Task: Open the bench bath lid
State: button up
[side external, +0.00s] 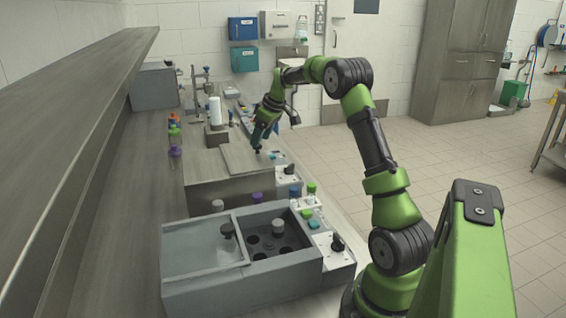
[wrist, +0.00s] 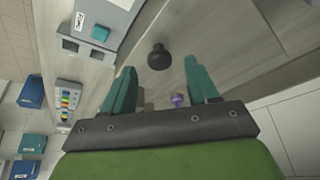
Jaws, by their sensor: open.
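A steel box-shaped bath (side external: 225,192) stands on the bench in the middle of the side view. A flat lid panel (side external: 240,160) lies over the right part of its top. A black knob (wrist: 158,57) stands on the lid in the wrist view; in the side view it is by the fingertips. My gripper (side external: 261,143) points down over the lid's far edge. In the wrist view its two teal fingers (wrist: 160,85) are apart with nothing held.
A grey unit (side external: 240,292) with a sliding cover and dark wells stands in front. Bottles and a stand (side external: 215,137) are behind. A shelf (side external: 75,110) overhangs the left.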

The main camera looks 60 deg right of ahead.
aim_at(245, 152)
jog(key=shift+x, duration=1.2)
grip_shut()
